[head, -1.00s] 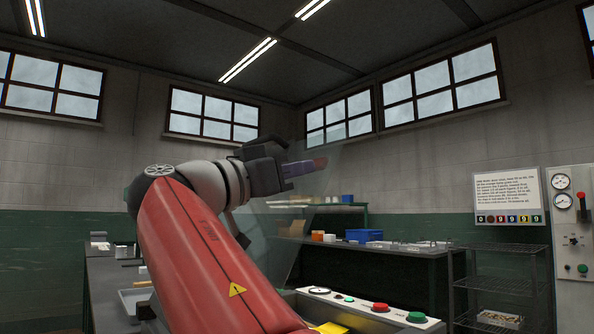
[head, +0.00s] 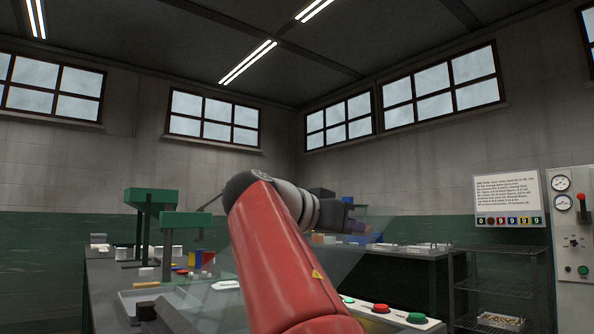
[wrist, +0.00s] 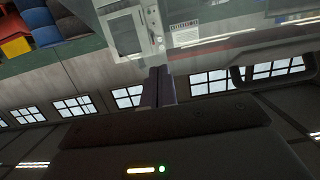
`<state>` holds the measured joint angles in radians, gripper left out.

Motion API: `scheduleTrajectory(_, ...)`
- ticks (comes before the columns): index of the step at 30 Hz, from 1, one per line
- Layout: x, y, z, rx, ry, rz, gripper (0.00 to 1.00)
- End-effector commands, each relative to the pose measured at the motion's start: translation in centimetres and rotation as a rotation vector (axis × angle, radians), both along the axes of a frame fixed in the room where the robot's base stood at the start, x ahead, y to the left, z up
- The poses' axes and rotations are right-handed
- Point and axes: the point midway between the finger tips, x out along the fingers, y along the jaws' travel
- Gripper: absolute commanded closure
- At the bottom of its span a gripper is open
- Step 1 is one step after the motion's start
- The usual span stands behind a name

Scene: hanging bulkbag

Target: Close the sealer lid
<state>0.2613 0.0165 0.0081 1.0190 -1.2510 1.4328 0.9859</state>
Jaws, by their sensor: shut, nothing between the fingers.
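The sealer's clear lid (head: 345,268) is a faint see-through pane behind and right of my red arm in the head view. It is raised at a slant above the sealer's control panel (head: 400,313), which has red and green buttons. My arm hides much of the lid and the sealer body. My gripper (head: 370,237) is shut and empty, its purple fingers close to the lid's upper part. I cannot tell whether they touch it. The wrist view shows the shut fingers (wrist: 158,88) and a dark handle-like bar (wrist: 275,68) to their right.
A bench with green stands (head: 185,218), coloured boxes and a tray (head: 150,298) lies left. A dark back bench (head: 415,255) stands behind the sealer. A wire rack (head: 500,280) and a gauge panel (head: 570,235) are at right.

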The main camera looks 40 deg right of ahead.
Motion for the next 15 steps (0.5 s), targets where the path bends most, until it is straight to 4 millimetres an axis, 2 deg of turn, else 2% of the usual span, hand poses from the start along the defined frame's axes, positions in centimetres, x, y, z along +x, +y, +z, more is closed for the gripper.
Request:
scheduleTrajectory(1,0.0,-1.1,-1.4,0.049,0.005,-0.005,1.0)
scheduleTrajectory(6,0.1,-3.9,-5.9,0.208,0.01,-0.006,1.0)
scheduleTrajectory(15,0.3,-6.6,-13.3,0.443,0.017,-0.003,1.0)
